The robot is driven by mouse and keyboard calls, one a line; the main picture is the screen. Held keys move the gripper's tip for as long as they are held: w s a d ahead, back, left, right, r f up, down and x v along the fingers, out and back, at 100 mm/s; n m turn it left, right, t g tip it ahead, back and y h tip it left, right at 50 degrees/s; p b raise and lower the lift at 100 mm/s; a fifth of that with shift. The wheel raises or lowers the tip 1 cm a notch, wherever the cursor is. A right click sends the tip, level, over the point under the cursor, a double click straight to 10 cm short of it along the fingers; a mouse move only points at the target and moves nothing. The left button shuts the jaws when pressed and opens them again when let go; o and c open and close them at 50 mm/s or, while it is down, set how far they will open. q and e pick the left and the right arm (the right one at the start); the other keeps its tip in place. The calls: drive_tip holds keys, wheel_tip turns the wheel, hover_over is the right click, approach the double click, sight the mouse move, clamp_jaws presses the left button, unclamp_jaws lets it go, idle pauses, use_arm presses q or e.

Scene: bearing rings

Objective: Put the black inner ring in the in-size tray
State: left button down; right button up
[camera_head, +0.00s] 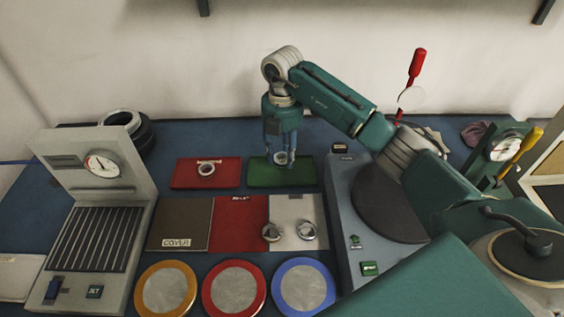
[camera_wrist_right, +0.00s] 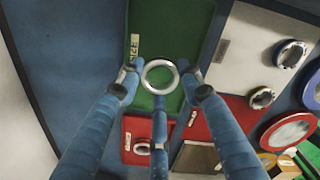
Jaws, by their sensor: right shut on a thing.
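My right gripper (camera_head: 281,157) points down over the green tray (camera_head: 306,177) at the back middle of the bench. Its fingers are shut on a ring (camera_head: 280,158). In the right wrist view the held ring (camera_wrist_right: 160,61) looks pale grey metal rather than black, and sits between the fingertips of the gripper (camera_wrist_right: 160,84). The green tray (camera_wrist_right: 185,25) shows through its hole. I cannot tell whether the ring touches the tray. The tray's small label (camera_wrist_right: 134,46) is unreadable. My left gripper is not in view.
A red tray (camera_head: 182,182) left of the green one holds another ring (camera_head: 206,169). Two rings (camera_head: 271,232) (camera_head: 307,231) lie on the front mats. A gauge machine (camera_head: 118,190) stands left, with dark large rings (camera_head: 142,133) behind. A turntable machine (camera_head: 343,205) stands right.

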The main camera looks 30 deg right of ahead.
sight(282, 171)
wheel_tip(282, 171, down, 3)
drive_tip(key=shift+s+p, duration=0.1)
drive_tip(key=shift+p, duration=0.2)
drive_tip(key=shift+f, duration=0.4)
drive_tip(key=shift+f, duration=0.15)
drive_tip(key=o, duration=1.3)
